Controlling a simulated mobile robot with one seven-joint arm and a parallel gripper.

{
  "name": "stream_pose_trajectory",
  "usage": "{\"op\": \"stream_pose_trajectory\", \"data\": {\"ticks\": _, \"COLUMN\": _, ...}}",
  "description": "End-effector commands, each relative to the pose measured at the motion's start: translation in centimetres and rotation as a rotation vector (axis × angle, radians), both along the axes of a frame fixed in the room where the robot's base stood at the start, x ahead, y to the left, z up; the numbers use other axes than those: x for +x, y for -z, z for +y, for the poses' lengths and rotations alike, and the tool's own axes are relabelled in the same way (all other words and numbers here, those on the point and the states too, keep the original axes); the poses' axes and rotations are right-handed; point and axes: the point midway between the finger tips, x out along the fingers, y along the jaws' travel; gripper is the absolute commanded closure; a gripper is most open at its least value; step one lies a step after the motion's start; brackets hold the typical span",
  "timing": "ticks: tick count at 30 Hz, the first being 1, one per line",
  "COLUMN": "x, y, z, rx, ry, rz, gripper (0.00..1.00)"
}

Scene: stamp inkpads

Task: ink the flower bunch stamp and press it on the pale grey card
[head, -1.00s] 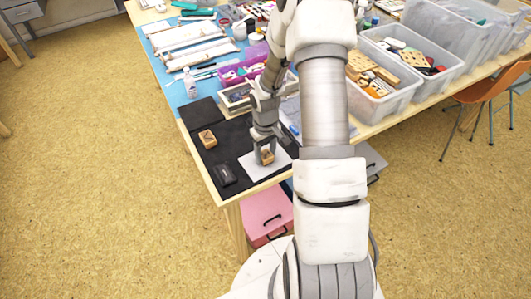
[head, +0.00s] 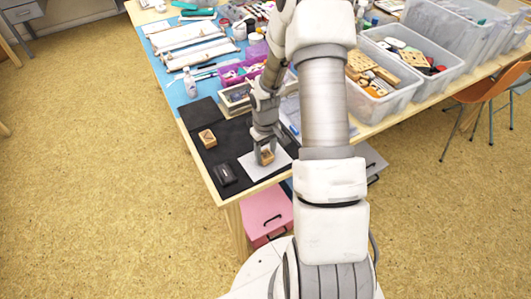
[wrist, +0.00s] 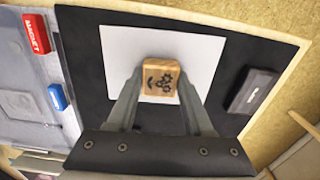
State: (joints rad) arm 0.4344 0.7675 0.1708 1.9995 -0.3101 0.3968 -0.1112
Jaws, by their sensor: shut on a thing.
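A wooden stamp (wrist: 160,78) with a dark flower picture on its top is between the fingers of my gripper (wrist: 158,92). It also shows in the head view (head: 267,157), under my gripper (head: 258,153). My gripper is shut on it. The stamp is over the pale grey card (wrist: 116,54), which also shows in the head view (head: 254,172). I cannot tell whether its underside touches the card. A dark inkpad (wrist: 253,91) lies to the right of the card in the wrist view, and left of it in the head view (head: 225,175).
Another wooden stamp (head: 207,138) stands on the black mat (head: 233,140) to the left. A compartment box (head: 235,96), a purple tray (head: 233,75) and clear bins (head: 387,103) stand farther back. The mat between the second stamp and the card is clear.

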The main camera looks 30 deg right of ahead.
Motion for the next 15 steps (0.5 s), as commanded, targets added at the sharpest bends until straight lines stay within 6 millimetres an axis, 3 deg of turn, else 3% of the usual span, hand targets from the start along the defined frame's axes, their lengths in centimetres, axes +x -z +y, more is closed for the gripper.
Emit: {"op": "stream_pose_trajectory", "data": {"ticks": 15, "x": -0.16, "y": -0.54, "z": 0.05, "rx": 0.002, "ry": 0.001, "rz": 0.004, "gripper": 0.89}}
